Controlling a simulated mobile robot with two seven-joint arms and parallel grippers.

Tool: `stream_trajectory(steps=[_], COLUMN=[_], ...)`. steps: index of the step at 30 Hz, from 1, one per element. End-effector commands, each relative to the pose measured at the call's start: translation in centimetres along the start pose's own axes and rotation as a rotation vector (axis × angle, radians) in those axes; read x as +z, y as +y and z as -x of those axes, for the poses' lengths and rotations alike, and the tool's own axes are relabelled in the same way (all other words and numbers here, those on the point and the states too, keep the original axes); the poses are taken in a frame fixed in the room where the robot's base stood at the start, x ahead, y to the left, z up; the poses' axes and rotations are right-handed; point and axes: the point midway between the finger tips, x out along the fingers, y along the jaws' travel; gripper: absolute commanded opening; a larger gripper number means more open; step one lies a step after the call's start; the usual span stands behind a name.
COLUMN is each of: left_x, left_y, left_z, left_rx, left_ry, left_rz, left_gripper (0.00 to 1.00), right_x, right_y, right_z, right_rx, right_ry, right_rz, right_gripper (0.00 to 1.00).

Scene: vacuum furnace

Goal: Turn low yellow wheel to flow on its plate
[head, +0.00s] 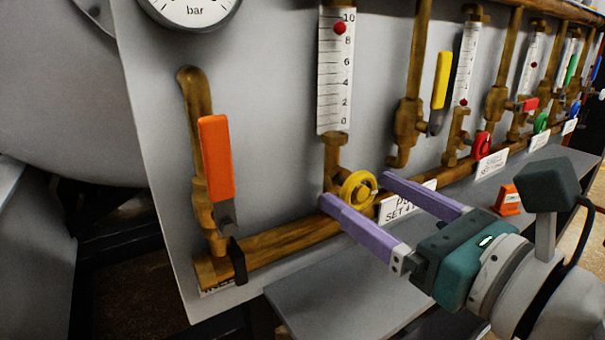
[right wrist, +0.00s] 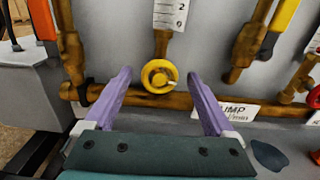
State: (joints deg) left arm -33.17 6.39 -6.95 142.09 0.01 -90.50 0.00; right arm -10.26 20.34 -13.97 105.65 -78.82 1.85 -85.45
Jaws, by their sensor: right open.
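The low yellow wheel (head: 357,190) sits on the brass pipe below a white flow scale (head: 336,70) with a red ball near 8 to 10. My right gripper (head: 352,187) is open, its two purple fingers pointing at the panel with the wheel ahead and between them. In the right wrist view the yellow wheel (right wrist: 159,76) shows between the spread fingertips, apart from both. The white set plate (head: 405,203) is beside the wheel, partly hidden by a finger; its lettering is only partly readable. My left gripper is not in view.
An orange lever valve (head: 217,160) stands on the left pipe, and a yellow lever (head: 441,80) is to the right. Red (head: 482,145) and green (head: 541,123) wheels follow further right. A grey shelf (head: 330,280) juts out below the pipe.

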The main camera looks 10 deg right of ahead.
Motion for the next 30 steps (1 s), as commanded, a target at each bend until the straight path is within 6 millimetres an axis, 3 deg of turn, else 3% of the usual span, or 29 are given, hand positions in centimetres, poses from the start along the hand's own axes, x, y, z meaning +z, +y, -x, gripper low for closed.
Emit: stream_trajectory(steps=[6,16,30], left_x=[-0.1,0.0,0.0], left_y=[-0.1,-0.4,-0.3], left_z=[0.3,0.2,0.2], left_rx=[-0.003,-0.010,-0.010], left_ry=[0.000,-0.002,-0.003], left_rz=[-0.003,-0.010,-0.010], left_gripper=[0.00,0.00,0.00], right_x=[0.0,0.0,0.0], right_y=[0.0,0.0,0.0], right_z=[-2.1,-2.4,-2.3], right_rx=[-0.001,0.000,-0.001], right_ry=[-0.001,0.000,0.000], right_rz=[-0.001,-0.001,-0.002], right_gripper=[0.89,0.89,0.36])
